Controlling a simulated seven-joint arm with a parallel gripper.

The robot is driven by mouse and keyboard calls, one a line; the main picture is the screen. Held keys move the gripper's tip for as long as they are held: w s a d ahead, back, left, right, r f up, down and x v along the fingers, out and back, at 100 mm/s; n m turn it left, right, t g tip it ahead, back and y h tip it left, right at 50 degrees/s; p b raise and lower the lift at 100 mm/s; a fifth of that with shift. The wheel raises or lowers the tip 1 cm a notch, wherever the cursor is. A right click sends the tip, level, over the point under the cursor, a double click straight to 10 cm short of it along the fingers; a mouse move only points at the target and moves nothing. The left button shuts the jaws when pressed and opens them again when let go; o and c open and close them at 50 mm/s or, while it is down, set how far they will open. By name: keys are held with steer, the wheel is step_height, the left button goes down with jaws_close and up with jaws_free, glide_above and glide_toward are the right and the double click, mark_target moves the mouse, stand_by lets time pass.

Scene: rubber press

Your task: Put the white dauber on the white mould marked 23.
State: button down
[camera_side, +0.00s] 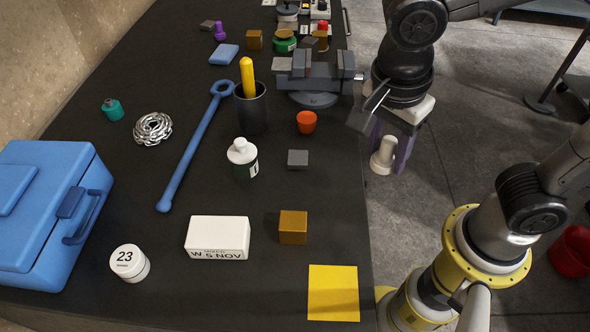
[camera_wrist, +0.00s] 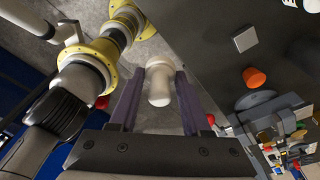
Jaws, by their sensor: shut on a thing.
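The white dauber (camera_side: 382,160) is a short, pale piece with a rounded end. My gripper (camera_side: 389,157) is shut on it, with the purple fingers on either side, and holds it just past the right edge of the dark table. The dauber also shows between the fingers in the wrist view (camera_wrist: 158,88), where my gripper (camera_wrist: 160,72) reaches away from the camera. The white mould marked 23 (camera_side: 130,263) is a small round pot at the front left of the table, upright with its number showing. It is far from my gripper and is not seen in the wrist view.
Between them stand a white box (camera_side: 217,238), a brass cube (camera_side: 293,227), a white-capped bottle (camera_side: 242,158), a grey block (camera_side: 298,159) and an orange cup (camera_side: 306,122). A blue toolbox (camera_side: 40,215) is left of the mould. A vise (camera_side: 315,75) and black holder (camera_side: 251,110) stand farther back.

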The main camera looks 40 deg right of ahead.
steer(key=shift+n, duration=1)
steer(key=shift+w+a+r+n+t, duration=0.1)
steer(key=shift+a+r+n+t, duration=0.15)
steer(key=shift+n, duration=0.55)
steer(key=w+a+r+n+t+y, duration=0.1)
steer(key=w+a+r+n, duration=0.5)
steer(key=n, duration=0.5)
steer(key=n+y, duration=0.2)
steer(key=n, duration=1)
glide_above(121, 258)
steer(key=s+d, duration=0.1)
step_height(121, 258, down, 10)
steer(key=shift+d+f, duration=0.15)
steer(key=shift+f, duration=0.1)
steer(key=shift+w+a+f, duration=0.3)
steer(key=shift+a+f, duration=0.05)
steer(key=shift+f, duration=1.75)
